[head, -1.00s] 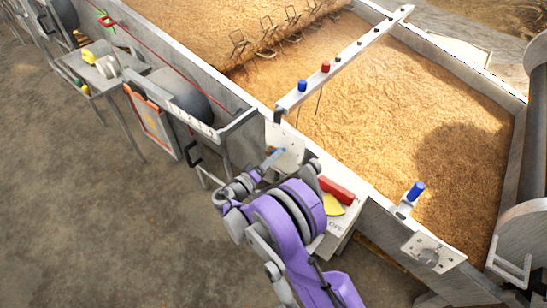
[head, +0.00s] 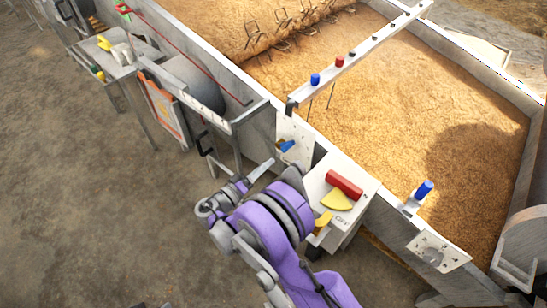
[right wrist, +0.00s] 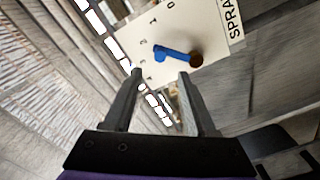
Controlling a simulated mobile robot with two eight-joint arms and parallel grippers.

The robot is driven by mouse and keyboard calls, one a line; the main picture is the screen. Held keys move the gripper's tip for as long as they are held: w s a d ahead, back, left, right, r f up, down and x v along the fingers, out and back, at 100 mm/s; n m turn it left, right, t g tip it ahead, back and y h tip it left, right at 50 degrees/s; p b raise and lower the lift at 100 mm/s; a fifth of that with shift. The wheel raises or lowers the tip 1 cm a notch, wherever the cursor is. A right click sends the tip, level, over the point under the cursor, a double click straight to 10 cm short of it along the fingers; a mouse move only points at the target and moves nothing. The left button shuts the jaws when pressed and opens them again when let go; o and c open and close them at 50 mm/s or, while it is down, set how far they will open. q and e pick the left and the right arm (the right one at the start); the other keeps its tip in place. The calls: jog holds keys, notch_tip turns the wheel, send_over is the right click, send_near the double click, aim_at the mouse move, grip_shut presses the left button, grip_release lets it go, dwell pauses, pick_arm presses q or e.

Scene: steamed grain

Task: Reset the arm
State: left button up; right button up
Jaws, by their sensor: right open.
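My right gripper (head: 256,173) is at the end of my purple arm, in front of the trough's near wall. It is open and empty. A white panel (head: 297,129) with a blue lever (head: 287,146) is on that wall, just up and right of the gripper. In the right wrist view the two fingers (right wrist: 160,76) stand apart. The blue lever (right wrist: 174,54) lies beyond their tips, apart from them, on the numbered panel (right wrist: 203,28) marked "SPRA", the word cut off.
A white box (head: 318,184) with a red handle (head: 344,186) and yellow parts stands right of my gripper. The grain trough (head: 400,125) fills the upper right. A rail (head: 360,55) with coloured knobs crosses it. A small table (head: 110,62) stands upper left. The floor at left is clear.

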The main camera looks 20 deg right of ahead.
jog(key=shift+s+a, duration=0.25)
jog(key=shift+a, duration=0.25)
jog(key=s+d+r+n+g+y+p, duration=0.1)
jog(key=s+d+r+y+p, duration=0.3)
jog(key=r, duration=0.3)
jog(key=s+d+r+n+g+y+p, duration=0.1)
jog(key=s+d+r+g+y+p, duration=0.15)
jog(key=s+r+p, duration=0.35)
pick_arm(q)
notch_tip(320, 180, up, 22)
jog(key=w+t+p, duration=0.1)
jog(key=p, duration=0.8)
jog(key=shift+w+f, duration=0.2)
jog(key=shift+w, duration=0.1)
pick_arm(e)
jog(key=s+a+r+t+y, duration=0.1)
jog(key=s+a+r+y, duration=0.3)
jog(key=s, duration=0.4)
jog(key=s+a+r+t+y, duration=0.1)
jog(key=s+a+r+y, duration=0.4)
jog(key=s+r, duration=0.3)
jog(key=shift+s+y, duration=0.25)
jog(key=shift+y, duration=0.3)
jog(key=shift+a, duration=0.1)
jog(key=shift+c, duration=0.2)
